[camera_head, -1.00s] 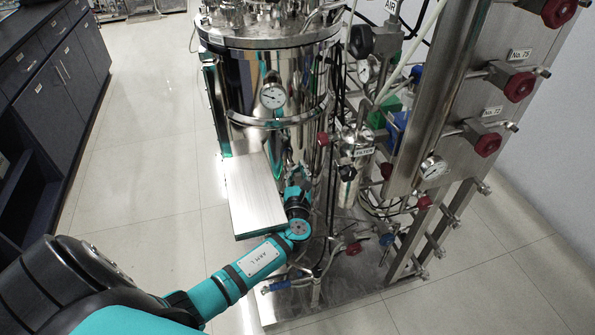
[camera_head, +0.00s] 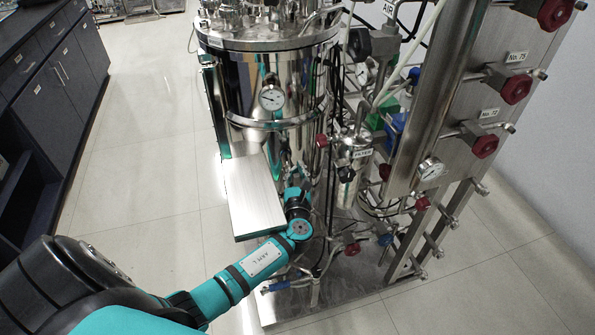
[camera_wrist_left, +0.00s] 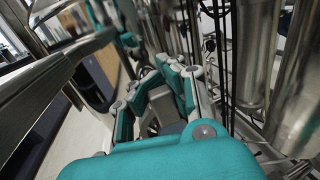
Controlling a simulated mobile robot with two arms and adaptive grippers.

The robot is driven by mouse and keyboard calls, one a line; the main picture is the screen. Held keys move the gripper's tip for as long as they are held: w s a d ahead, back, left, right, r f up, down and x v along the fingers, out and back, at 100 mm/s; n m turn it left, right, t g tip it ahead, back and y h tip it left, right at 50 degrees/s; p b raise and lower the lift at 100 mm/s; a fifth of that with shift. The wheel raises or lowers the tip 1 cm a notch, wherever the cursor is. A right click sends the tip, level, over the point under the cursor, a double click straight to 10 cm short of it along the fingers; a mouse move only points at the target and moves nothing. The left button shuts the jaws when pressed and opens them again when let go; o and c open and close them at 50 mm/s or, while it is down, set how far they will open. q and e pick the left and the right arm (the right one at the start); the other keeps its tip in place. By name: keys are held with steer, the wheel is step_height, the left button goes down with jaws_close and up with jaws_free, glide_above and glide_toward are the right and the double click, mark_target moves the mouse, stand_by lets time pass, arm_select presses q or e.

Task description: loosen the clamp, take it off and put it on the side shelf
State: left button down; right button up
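My left arm reaches in from the left in the head view, and my left gripper (camera_head: 298,197) is low by the tank, just right of the side shelf. The side shelf (camera_head: 254,200) is a bare, flat steel plate on the tank's left front. In the left wrist view, teal and grey fingers (camera_wrist_left: 160,82) bend toward each other among pipes. I cannot make out the clamp in either view. My right gripper is not in view.
The polished steel tank (camera_head: 275,90) stands behind the shelf. Pipes and red-handled valves (camera_head: 352,248) crowd the right side, with a steel panel (camera_head: 470,110) beyond. Dark cabinets (camera_head: 50,100) line the left. The tiled floor (camera_head: 145,130) between is clear.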

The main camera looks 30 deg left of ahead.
mark_target(300, 177)
arm_select(q)
steer(key=shift+s+d+p, duration=0.5)
steer(key=shift+s+d, duration=0.2)
steer(key=shift+d, duration=0.1)
stand_by(1.9)
steer(key=shift+s+d, duration=0.25)
steer(key=shift+d, duration=0.05)
steer(key=shift+s+d, duration=0.1)
stand_by(0.4)
steer(key=shift+s+d+p, duration=0.3)
steer(key=shift+d, duration=0.05)
steer(key=shift+s+d+p, duration=0.5)
steer(key=shift+s+d, duration=1.1)
steer(key=shift+d, duration=0.3)
steer(key=r+p+v, duration=0.3)
steer(key=p+v, duration=0.3)
steer(key=v, duration=1)
steer(key=shift+a+r+p, duration=0.2)
steer(key=shift+r+p, duration=0.1)
steer(key=shift+r, duration=0.1)
